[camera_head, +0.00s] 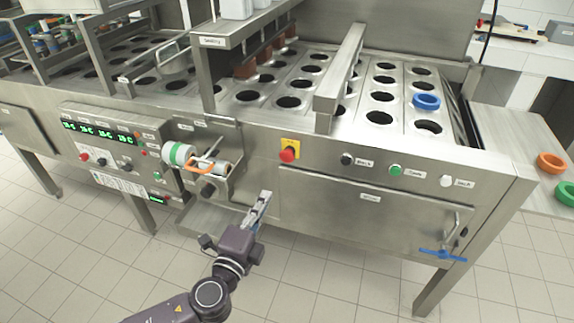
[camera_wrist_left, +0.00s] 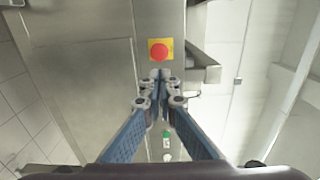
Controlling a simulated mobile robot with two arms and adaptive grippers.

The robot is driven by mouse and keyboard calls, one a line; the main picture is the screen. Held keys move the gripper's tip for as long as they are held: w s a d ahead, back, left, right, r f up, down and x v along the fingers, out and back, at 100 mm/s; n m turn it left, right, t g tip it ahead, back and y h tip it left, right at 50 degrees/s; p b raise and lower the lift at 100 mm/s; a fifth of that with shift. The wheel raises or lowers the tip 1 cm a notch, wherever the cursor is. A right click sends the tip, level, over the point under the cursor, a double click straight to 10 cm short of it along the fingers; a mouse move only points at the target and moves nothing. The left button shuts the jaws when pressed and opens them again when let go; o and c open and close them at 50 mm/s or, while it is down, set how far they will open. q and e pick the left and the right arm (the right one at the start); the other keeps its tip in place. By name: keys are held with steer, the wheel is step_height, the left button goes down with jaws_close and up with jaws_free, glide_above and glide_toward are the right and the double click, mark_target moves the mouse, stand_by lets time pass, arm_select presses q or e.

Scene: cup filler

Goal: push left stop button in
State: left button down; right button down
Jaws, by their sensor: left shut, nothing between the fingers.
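A red mushroom stop button (camera_head: 287,155) on a yellow square plate sits on the steel front panel of the machine, near the middle. It also shows in the left wrist view (camera_wrist_left: 159,51), just above the fingertips in the picture. My left gripper (camera_head: 265,196) is shut and empty, below and to the left of this button and apart from it. Its fingertips meet in the left wrist view (camera_wrist_left: 160,75). A smaller red button (camera_head: 83,156) sits on the control panel at the far left. My right gripper does not show.
Black (camera_head: 347,159), green (camera_head: 395,170) and white (camera_head: 446,181) buttons lie right of the stop button. A film roll (camera_head: 178,154) with an orange handle juts out left of it. A blue-handled valve (camera_head: 443,255) sticks out at lower right. The floor in front is clear.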

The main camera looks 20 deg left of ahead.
arm_select(q)
glide_toward(286, 159)
steer(key=w, duration=0.6)
steer(key=shift+d+r, duration=0.1)
steer(key=shift+w, duration=0.5)
